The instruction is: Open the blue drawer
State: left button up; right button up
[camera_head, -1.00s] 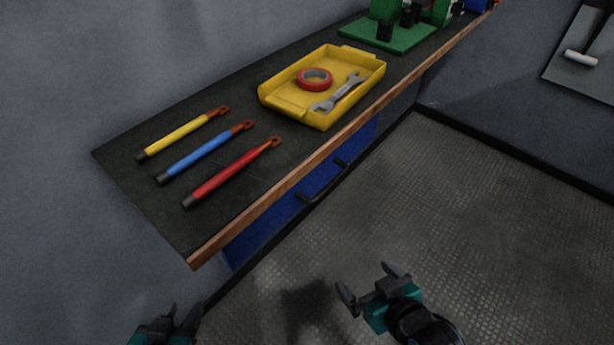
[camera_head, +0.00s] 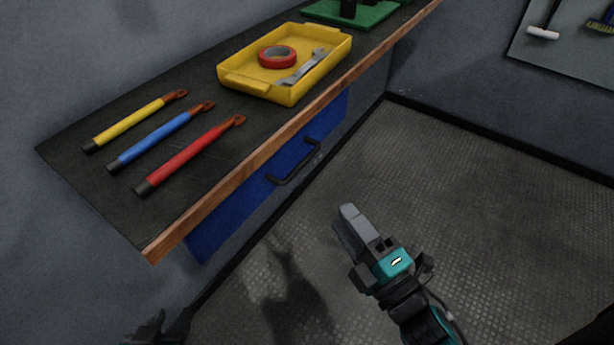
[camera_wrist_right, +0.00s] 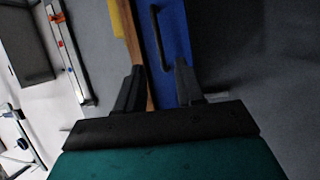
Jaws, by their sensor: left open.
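The blue drawer (camera_head: 225,222) is under the workbench and its front looks flush, so it appears closed. Its dark bar handle (camera_head: 293,164) stands out from the front. In the right wrist view the blue front (camera_wrist_right: 178,40) and handle (camera_wrist_right: 156,35) lie beyond my fingers. My right gripper (camera_head: 347,220) is to the right of the handle and apart from it. The right wrist view shows its fingers (camera_wrist_right: 158,80) spread with nothing held. My left gripper (camera_head: 162,328) is at the bottom edge, partly cut off, open and away from the drawer.
The workbench top (camera_head: 75,165) has a wooden front edge above the drawer. On it lie yellow, blue and red rods (camera_head: 190,155) and a yellow tray (camera_head: 255,88) with red tape and a wrench. A green stand (camera_head: 360,14) is behind. The floor (camera_head: 460,200) is clear.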

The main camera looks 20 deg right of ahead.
jog(key=x, duration=1.3)
jog(key=shift+a+n+p, duration=0.2)
jog(key=shift+n+p, duration=0.1)
jog(key=shift+p, duration=0.05)
jog(key=shift+s+r, duration=0.15)
jog(key=shift+c, duration=0.2)
grip_shut()
